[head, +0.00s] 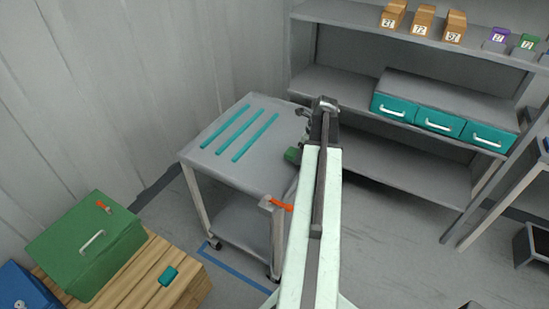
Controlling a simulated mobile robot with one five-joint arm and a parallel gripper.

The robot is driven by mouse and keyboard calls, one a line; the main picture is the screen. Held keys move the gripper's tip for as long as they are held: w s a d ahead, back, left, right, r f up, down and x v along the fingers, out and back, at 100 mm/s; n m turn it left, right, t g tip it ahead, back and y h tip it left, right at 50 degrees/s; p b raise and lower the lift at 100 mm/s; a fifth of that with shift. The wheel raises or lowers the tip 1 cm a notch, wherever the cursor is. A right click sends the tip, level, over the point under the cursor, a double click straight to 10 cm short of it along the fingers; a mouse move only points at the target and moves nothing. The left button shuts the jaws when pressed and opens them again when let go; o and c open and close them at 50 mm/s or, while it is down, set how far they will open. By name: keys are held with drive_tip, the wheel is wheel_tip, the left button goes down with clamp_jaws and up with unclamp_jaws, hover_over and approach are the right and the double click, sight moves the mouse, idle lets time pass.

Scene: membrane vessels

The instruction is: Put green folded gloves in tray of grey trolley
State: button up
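The grey trolley (218,167) stands left of centre, with several teal strips (240,132) along its flat top. A small green piece (292,155) shows at the trolley's right side, partly behind my arm. I cannot tell whether it is the green folded gloves or whether it rests on the trolley. My gripper (326,106) is at the far end of my raised arm, seen from behind, between the trolley and the shelf. Its fingers are too hidden to show whether they are open or hold anything. The trolley's right part is hidden by my arm.
A grey shelf unit (345,82) with teal drawers (438,122), brown boxes (422,22) and small purple and green packs (528,42) stands behind. An orange lever (280,204) is at the trolley's near corner. A green case (85,255) sits on wooden boards lower left.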

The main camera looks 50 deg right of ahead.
hover_over(275, 159)
drive_tip(key=s, duration=0.2)
drive_tip(key=shift+w+d+f+b, duration=0.1)
drive_tip(key=shift+d+f+b, duration=0.05)
drive_tip(key=shift+f+b, duration=0.3)
drive_tip(key=shift+w, duration=0.55)
wheel_tip(275, 159, down, 4)
drive_tip(key=b, duration=0.3)
drive_tip(key=shift+s+b, duration=0.15)
drive_tip(key=shift+b, duration=0.25)
drive_tip(key=shift+r, duration=0.2)
drive_tip(key=shift+f, duration=0.1)
drive_tip(key=o, duration=0.9)
drive_tip(key=shift+f, duration=0.1)
drive_tip(key=o, duration=0.5)
drive_tip(key=shift+c, duration=0.2)
